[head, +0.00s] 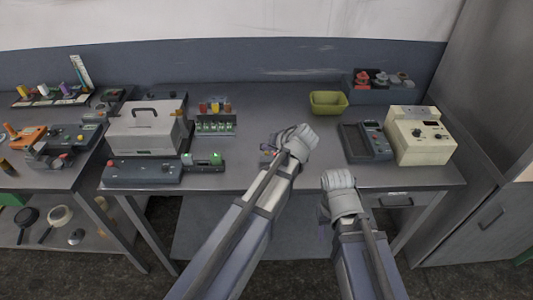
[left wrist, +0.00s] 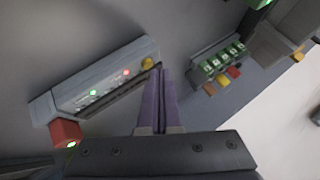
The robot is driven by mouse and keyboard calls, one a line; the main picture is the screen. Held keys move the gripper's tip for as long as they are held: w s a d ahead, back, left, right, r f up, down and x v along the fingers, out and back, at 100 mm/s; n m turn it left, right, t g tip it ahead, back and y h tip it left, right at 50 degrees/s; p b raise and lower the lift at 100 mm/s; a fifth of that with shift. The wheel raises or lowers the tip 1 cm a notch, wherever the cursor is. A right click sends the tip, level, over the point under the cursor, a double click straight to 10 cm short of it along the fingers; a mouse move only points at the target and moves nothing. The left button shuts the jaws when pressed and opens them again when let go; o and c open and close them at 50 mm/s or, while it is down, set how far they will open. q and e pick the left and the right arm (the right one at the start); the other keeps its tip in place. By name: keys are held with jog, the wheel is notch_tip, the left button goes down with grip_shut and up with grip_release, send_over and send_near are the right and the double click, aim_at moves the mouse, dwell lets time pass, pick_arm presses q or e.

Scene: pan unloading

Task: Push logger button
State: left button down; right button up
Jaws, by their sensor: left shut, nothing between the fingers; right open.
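A grey box with green and red lights, which looks like the logger (left wrist: 105,80), lies on the table in the left wrist view. A round yellow button (left wrist: 147,63) sits at its right end. In the head view my left gripper (head: 297,143) is over the middle of the table, and its arm hides most of what lies beneath. In the left wrist view the left gripper's purple fingers (left wrist: 159,72) are shut and empty, with their tips close beside the yellow button; I cannot tell if they touch. My right gripper (head: 338,180) is near the table's front edge.
A rack of green parts (head: 215,127) stands left of my left gripper, near a grey case (head: 145,132). A dark keypad device (head: 365,141) and a cream instrument (head: 420,136) stand at right. A yellow-green bin (head: 328,103) is behind. The table's back middle is clear.

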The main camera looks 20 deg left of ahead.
pick_arm(q)
jog(key=shift+f+b, duration=0.4)
jog(key=shift+b, duration=0.05)
dwell(0.6)
jog(key=shift+r, duration=0.1)
jog(key=shift+r+p, duration=0.8)
jog(key=shift+p, duration=0.15)
notch_tip(320, 180, up, 6)
jog(key=p, duration=0.6)
